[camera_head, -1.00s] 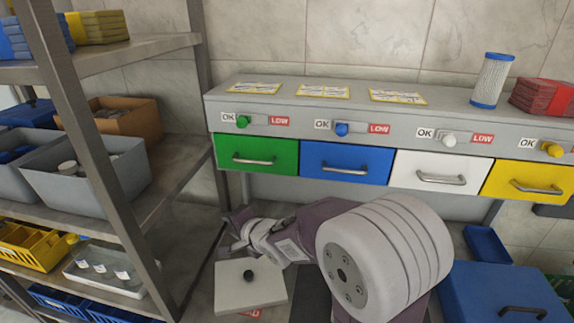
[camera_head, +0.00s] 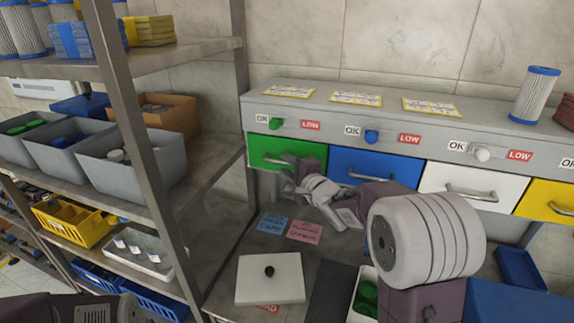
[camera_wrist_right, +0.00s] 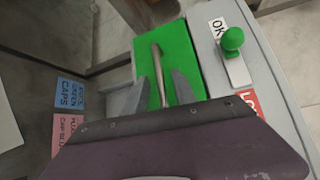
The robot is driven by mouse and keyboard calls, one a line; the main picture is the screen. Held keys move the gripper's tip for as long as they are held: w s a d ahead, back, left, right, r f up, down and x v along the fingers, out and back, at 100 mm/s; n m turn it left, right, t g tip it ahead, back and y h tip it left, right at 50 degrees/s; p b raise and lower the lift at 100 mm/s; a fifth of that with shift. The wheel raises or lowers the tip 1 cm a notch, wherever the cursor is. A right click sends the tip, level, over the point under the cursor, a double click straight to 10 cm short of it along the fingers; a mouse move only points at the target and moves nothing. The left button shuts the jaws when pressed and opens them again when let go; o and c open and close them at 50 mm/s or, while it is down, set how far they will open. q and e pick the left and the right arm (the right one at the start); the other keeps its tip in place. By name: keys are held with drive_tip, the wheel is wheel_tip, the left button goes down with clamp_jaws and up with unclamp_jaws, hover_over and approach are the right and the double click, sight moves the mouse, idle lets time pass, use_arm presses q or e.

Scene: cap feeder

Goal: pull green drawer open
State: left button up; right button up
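The green drawer (camera_head: 262,150) is at the left end of the drawer row in the head view and looks closed, its front in line with the blue one. Its metal handle (camera_wrist_right: 156,66) shows in the right wrist view. My right gripper (camera_head: 285,172) is at the drawer front and hides part of the handle. In the right wrist view the right gripper's fingers (camera_wrist_right: 162,92) are apart, one on each side of the handle. Part of my left arm shows at the bottom left of the head view; its fingers cannot be made out.
A blue drawer (camera_head: 385,166) and a white drawer (camera_head: 450,181) sit to the right. A green knob (camera_head: 277,123) is above the green drawer. A metal shelf post (camera_head: 140,150) stands at left. A white lidded box (camera_head: 262,288) is on the counter below.

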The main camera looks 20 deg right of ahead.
drive_tip(key=shift+w+a, duration=0.2)
drive_tip(key=shift+w, duration=0.25)
drive_tip(key=shift+s, duration=0.15)
drive_tip(key=shift+d, duration=0.1)
clamp_jaws()
idle(0.9)
